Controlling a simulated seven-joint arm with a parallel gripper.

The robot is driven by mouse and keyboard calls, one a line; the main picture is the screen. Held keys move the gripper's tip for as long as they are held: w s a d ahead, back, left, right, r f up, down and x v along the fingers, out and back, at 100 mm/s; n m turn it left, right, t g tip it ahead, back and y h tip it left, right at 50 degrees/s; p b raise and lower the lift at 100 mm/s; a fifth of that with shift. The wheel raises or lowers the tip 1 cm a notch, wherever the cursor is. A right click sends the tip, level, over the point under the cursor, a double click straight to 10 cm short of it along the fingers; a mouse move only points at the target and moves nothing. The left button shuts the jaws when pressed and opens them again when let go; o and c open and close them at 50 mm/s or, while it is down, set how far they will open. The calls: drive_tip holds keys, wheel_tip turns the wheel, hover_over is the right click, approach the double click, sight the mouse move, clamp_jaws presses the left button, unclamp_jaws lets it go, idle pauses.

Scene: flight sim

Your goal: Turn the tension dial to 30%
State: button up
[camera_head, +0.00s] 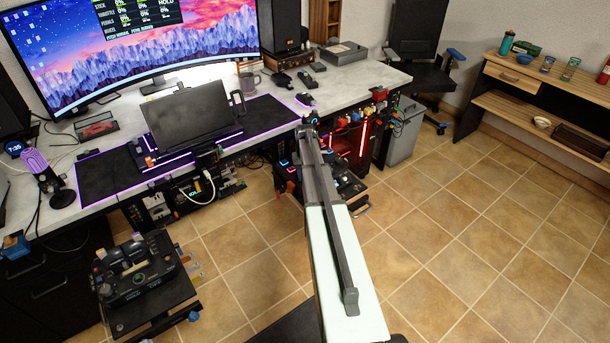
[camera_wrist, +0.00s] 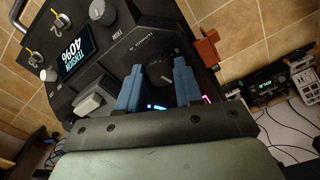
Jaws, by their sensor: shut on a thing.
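In the wrist view, a dark control panel (camera_wrist: 98,62) fills the upper left. Its small screen (camera_wrist: 74,54) reads "TENSION 40%". My gripper (camera_wrist: 160,72) has its two blue fingers on either side of a dark round dial (camera_wrist: 157,63) and is shut on it. The dial's lower part is hidden between the fingers, and the label above it is too small to read surely. In the head view, my arm reaches from the bottom toward the desk. It hides the gripper and most of the black control unit (camera_head: 350,187) beside it.
The panel has several other knobs, including a grey one (camera_wrist: 103,12), and a light grey lever (camera_wrist: 88,104). A red-brown block (camera_wrist: 207,48) sticks out right of the dial. In the head view, another control unit (camera_head: 137,271) stands at lower left. The tiled floor (camera_head: 470,235) at right is clear.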

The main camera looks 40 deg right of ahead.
drive_tip(key=shift+n, duration=2)
drive_tip(key=o, duration=1)
drive_tip(key=shift+o, duration=0.2)
drive_tip(key=shift+r, duration=0.15)
wheel_tip(320, 180, up, 14)
drive_tip(key=shift+f, duration=0.25)
